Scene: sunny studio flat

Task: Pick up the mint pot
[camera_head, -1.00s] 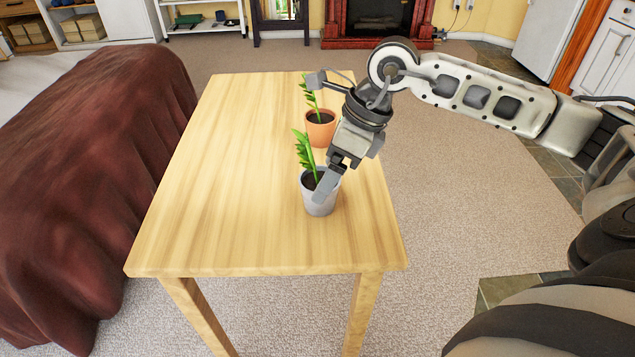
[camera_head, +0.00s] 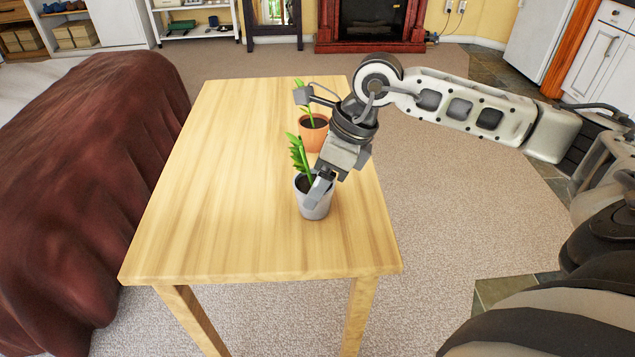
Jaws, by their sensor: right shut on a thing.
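A light grey pot (camera_head: 315,208) with a green leafy plant stands on the right part of the wooden table (camera_head: 215,170). My right gripper (camera_head: 318,192) comes down over it from the upper right and is shut on its rim. The fingers and wrist hide part of the pot's right side and soil. The pot looks upright; I see no clear gap between its base and the table. A terracotta pot (camera_head: 312,138) with a similar plant stands behind it, partly covered by my right wrist. No label shows which plant is mint. My left gripper is not in view.
The left half and front of the table are clear. A bed or couch with a dark red cover (camera_head: 90,190) stands left of the table. A fireplace (camera_head: 370,30) is at the back, and open carpet (camera_head: 460,220) lies to the right.

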